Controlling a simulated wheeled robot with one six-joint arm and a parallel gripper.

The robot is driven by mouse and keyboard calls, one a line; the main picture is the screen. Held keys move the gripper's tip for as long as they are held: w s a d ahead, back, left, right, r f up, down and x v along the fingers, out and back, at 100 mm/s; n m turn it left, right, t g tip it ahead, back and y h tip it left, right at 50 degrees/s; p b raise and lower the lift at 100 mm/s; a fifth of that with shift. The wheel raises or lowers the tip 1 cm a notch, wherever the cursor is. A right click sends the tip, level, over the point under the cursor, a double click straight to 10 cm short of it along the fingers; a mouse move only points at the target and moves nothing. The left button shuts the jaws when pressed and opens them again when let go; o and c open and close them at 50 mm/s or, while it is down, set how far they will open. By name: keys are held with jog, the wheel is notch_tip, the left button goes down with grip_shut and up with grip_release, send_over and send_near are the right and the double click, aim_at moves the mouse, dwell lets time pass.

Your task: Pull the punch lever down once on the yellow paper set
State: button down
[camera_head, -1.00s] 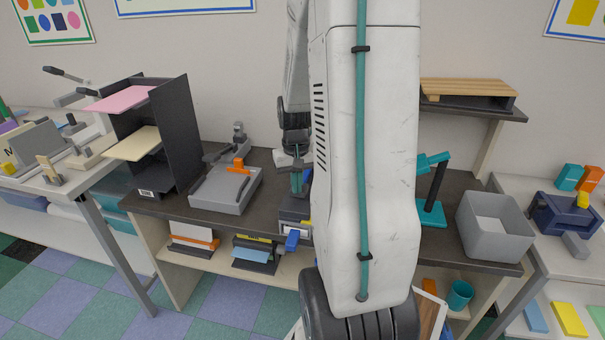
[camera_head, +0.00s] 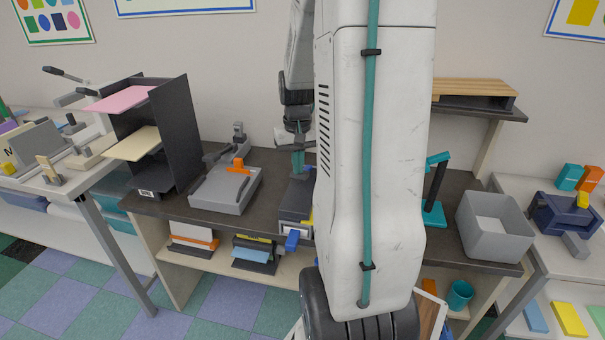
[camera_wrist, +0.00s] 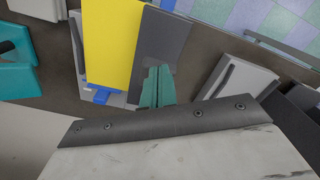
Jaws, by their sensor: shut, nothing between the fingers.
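My gripper (camera_head: 298,160) has teal fingers and is shut and empty. It is above a dark grey device (camera_head: 296,200) on the dark worktop, partly hidden by my arm in the head view. A blue part (camera_head: 292,240) sticks out at the device's front. In the wrist view, the yellow paper (camera_wrist: 109,45) lies flat beside a dark grey panel (camera_wrist: 160,40), with a blue piece (camera_wrist: 100,96) at its end. The closed fingertips (camera_wrist: 157,86) overlap the dark panel's end in that view; I cannot tell if they touch it. I cannot clearly make out the punch lever.
A grey machine with an orange knob (camera_head: 236,188) stands left of the device, beside a black paper rack (camera_head: 178,130). To the right are a teal stand (camera_head: 433,212) and a grey bin (camera_head: 494,227). A wooden-topped shelf (camera_head: 478,93) is above.

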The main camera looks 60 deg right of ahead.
jog(key=shift+r, duration=0.1)
jog(key=shift+r, duration=0.8)
notch_tip(320, 180, up, 6)
dwell(0.7)
dwell(0.5)
jog(key=s+a+r+n, duration=0.1)
jog(key=s+a, duration=0.3)
jog(key=a, duration=0.6)
jog(key=s+a+r+n+t, duration=0.1)
jog(key=s+a+n, duration=0.3)
jog(key=a, duration=0.6)
jog(key=s+a+r+n, duration=0.2)
jog(key=s+a, duration=0.2)
jog(key=a, duration=0.6)
jog(key=shift+s+a+r, duration=0.25)
jog(key=shift+s+r, duration=0.05)
jog(key=shift+r, duration=0.1)
